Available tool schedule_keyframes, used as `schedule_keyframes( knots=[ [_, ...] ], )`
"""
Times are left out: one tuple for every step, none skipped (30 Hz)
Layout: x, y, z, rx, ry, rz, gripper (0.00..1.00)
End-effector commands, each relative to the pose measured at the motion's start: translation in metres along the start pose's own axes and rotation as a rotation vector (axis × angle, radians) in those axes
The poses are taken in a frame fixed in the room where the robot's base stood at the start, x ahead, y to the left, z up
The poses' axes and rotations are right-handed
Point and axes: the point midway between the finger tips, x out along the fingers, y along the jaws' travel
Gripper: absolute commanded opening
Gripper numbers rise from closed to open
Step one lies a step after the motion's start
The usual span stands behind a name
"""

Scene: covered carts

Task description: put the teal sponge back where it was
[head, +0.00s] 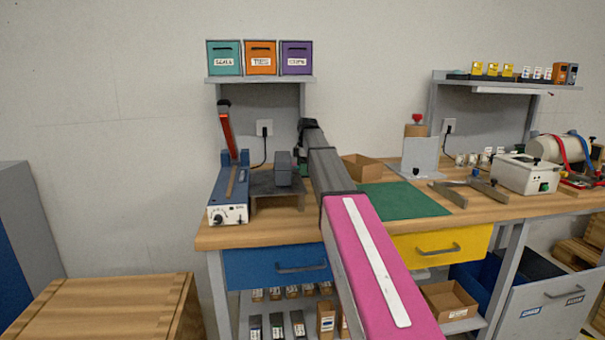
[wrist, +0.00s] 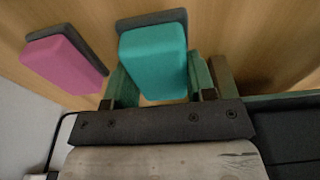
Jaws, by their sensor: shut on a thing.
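The teal sponge (wrist: 153,58), with a dark grey layer along its far side, is between the two fingers of my gripper (wrist: 160,84) in the wrist view. My gripper is shut on it. A wooden surface lies beyond the sponge; I cannot tell whether the sponge touches it. A pink sponge (wrist: 65,62) with a dark grey layer is to the left, apart from the teal one. In the head view my arm reaches over the workbench (head: 225,238), and neither sponge can be made out there.
A blue-and-white device (head: 229,195) with an upright red-handled lever stands at the bench's left end. A grey block (head: 283,169) sits on a dark stand beside my arm. A green mat (head: 405,200) lies bare to the right. Three coloured boxes (head: 260,58) stand on the shelf above.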

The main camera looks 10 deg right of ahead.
Motion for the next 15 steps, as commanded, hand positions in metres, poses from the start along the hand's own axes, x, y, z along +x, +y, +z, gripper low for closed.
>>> schedule_keyframes(
  knots=[
    [0.008,-0.001,0.001,0.0,0.0,-0.002,0.28],
    [0.012,-0.001,0.001,0.0,0.0,-0.002,0.28],
    [0.015,-0.001,0.002,0.0,0.0,-0.001,0.28],
    [0.017,-0.001,0.002,0.0,0.0,-0.001,0.28],
    [0.017,-0.001,0.002,0.0,0.0,0.0,0.28],
    [0.018,0.0,0.002,0.0,0.0,0.0,0.28],
    [0.017,0.0,0.002,0.0,0.0,0.0,0.28],
    [0.017,0.0,0.002,0.0,0.0,0.0,0.28],
    [0.017,0.0,0.002,0.0,0.0,0.0,0.28],
    [0.017,0.0,0.002,0.0,0.0,0.0,0.28],
    [0.017,0.0,0.002,0.0,0.0,0.0,0.28],
    [0.018,0.0,0.002,0.0,0.0,0.0,0.28],
    [0.018,0.0,0.002,0.0,0.0,0.0,0.28],
    [0.019,0.0,0.002,0.0,0.0,0.0,0.28],
    [0.02,0.0,0.002,0.0,0.0,0.0,0.54]
  ],
)
